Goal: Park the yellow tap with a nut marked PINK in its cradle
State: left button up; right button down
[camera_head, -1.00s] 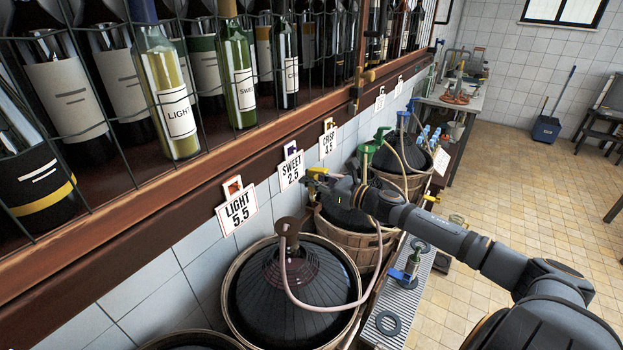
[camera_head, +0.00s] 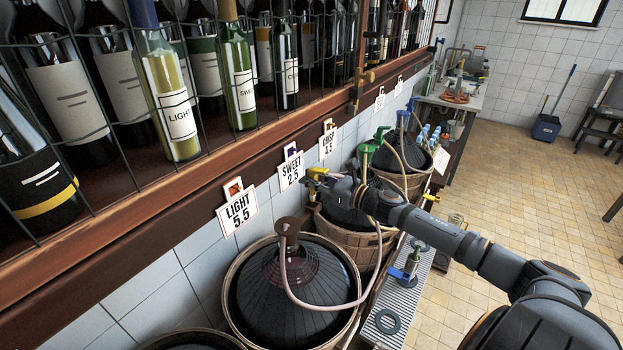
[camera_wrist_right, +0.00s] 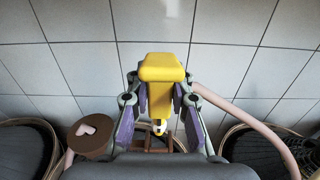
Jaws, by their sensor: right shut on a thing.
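My right gripper (camera_head: 328,182) is shut on a yellow tap (camera_head: 317,172), held above a dark demijohn in the second basket, near the tiled wall. In the right wrist view, the tap (camera_wrist_right: 162,72) stands between the fingers of the gripper (camera_wrist_right: 160,108), its broad yellow head up and a pale tip below. I cannot read any nut marking. Another yellow piece (camera_head: 431,198) shows beyond my right forearm. I cannot make out which part is the cradle. My left gripper is not in view.
The nearest demijohn (camera_head: 295,295) carries a brown stopper with a pink hose (camera_head: 285,265). Wall signs LIGHT (camera_head: 238,212), SWEET (camera_head: 291,170) and CRISP hang under the caged bottle shelf (camera_head: 200,165). A dark ring (camera_head: 387,321) lies on the tray.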

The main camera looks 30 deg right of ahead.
aim_at(314, 198)
jog(key=shift+f+b, duration=2.5)
jog(key=shift+f, duration=0.7)
dwell(0.5)
jog(key=shift+f, duration=0.15)
jog(key=shift+f, duration=0.1)
jog(key=c, duration=1.1)
grip_release()
